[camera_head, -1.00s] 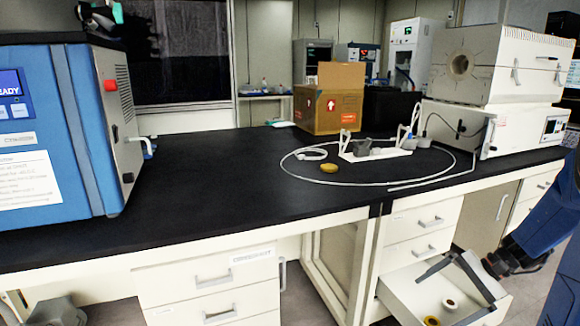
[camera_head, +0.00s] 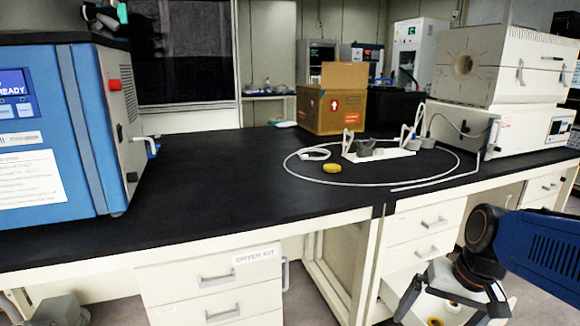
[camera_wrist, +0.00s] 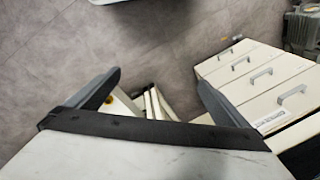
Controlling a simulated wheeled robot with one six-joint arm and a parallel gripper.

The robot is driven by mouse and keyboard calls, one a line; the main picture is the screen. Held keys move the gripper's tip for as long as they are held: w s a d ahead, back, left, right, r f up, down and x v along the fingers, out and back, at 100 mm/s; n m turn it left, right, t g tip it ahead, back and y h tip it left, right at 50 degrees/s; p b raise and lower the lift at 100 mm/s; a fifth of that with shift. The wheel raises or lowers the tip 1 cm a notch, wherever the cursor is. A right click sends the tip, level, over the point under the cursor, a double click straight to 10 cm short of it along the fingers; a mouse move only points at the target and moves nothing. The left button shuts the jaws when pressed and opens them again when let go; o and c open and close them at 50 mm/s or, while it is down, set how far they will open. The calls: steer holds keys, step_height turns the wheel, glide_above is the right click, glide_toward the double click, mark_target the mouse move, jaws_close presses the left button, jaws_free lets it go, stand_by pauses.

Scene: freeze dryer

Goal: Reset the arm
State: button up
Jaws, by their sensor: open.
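My gripper (camera_head: 452,292) is at the lower right of the head view, in front of the bench and over an open lower drawer (camera_head: 398,282). Its fingers are spread apart with nothing between them. In the wrist view my gripper (camera_wrist: 158,92) also shows two dark fingers wide apart. The floor and the open drawer, holding small items, show beyond and below them. My blue arm reaches in from the right edge.
The black bench top (camera_head: 200,200) holds a blue machine (camera_head: 50,140) at left, a cardboard box (camera_head: 332,104), a yellow disc (camera_head: 332,168), a looped white tube (camera_head: 300,178) and a white furnace (camera_head: 500,70) at right. Closed drawers (camera_wrist: 265,78) stand beside the open one.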

steer(key=s+a+r+n+t+h, duration=0.1)
steer(key=s+r+n+t, duration=0.1)
steer(key=s, duration=0.3)
steer(key=shift+s+r+n+t+h, duration=0.2)
steer(key=shift+r+n+t+h, duration=0.15)
steer(key=shift+n, duration=0.35)
steer(key=shift+d, duration=0.1)
stand_by(0.7)
